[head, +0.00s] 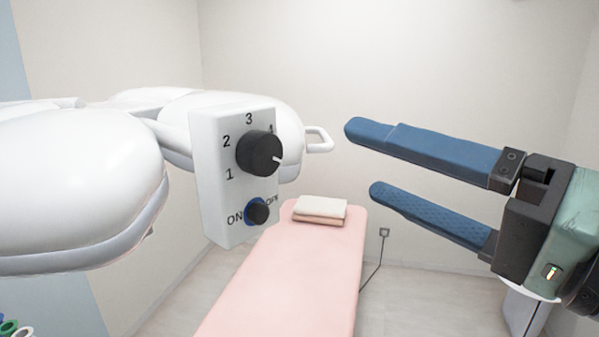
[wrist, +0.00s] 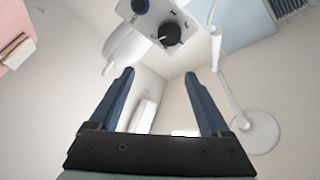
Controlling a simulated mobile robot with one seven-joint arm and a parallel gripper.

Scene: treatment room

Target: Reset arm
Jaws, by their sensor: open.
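My gripper (head: 362,160) is on the right in the head view, with its two blue fingers spread apart and pointing left. Nothing is between the fingers. In the wrist view the open fingers (wrist: 158,75) also show with a gap between them. A white control box (head: 235,175) of a lamp is left of my gripper, clear of the fingertips. It carries a black dial (head: 259,152) with the numbers 1 to 4 and a smaller ON/OFF knob (head: 257,212). In the wrist view the control box (wrist: 150,28) is beyond the fingertips, at the top.
White lamp heads (head: 75,180) fill the left of the head view. A pink treatment bed (head: 290,280) with folded towels (head: 320,209) on it stands below and behind the box. A wall outlet (head: 384,232) has a cable. There is open air between my gripper and the box.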

